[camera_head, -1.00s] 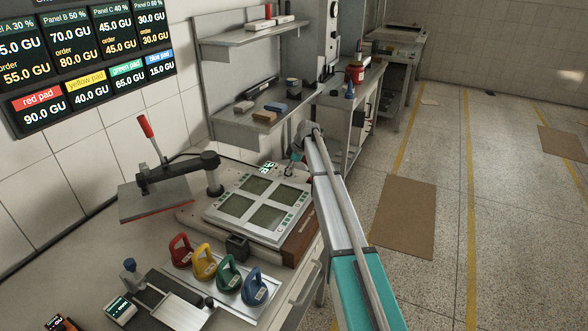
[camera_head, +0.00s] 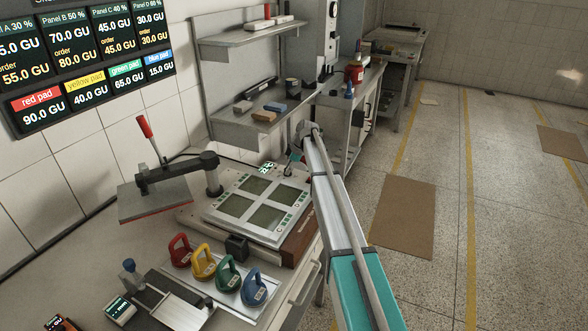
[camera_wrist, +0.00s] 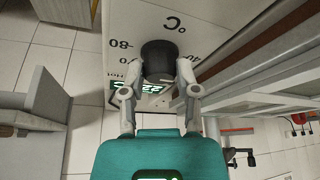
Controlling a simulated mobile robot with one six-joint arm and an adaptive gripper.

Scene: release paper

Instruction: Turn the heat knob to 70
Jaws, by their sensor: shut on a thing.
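The heat knob (camera_wrist: 159,58) is a black round knob on a pale panel with a °C mark and dial numbers, 80 at left and 40 at right, seen upside down in the wrist view. My gripper (camera_wrist: 158,74) has one finger on each side of the knob and is shut on it. A lit green display (camera_wrist: 140,87) lies just below the knob, partly behind the fingers; I cannot read its value. In the head view my gripper (camera_head: 294,164) is at the back of the press base, beside the small lit display (camera_head: 267,168), and the knob is hidden there.
The press plate (camera_head: 157,198) with a red-handled lever stands left of the white four-window frame (camera_head: 257,207). Red, yellow, green and blue pads (camera_head: 254,289) stand in front. A shelf (camera_head: 262,122) with small blocks is behind my gripper. The floor at right is mostly open.

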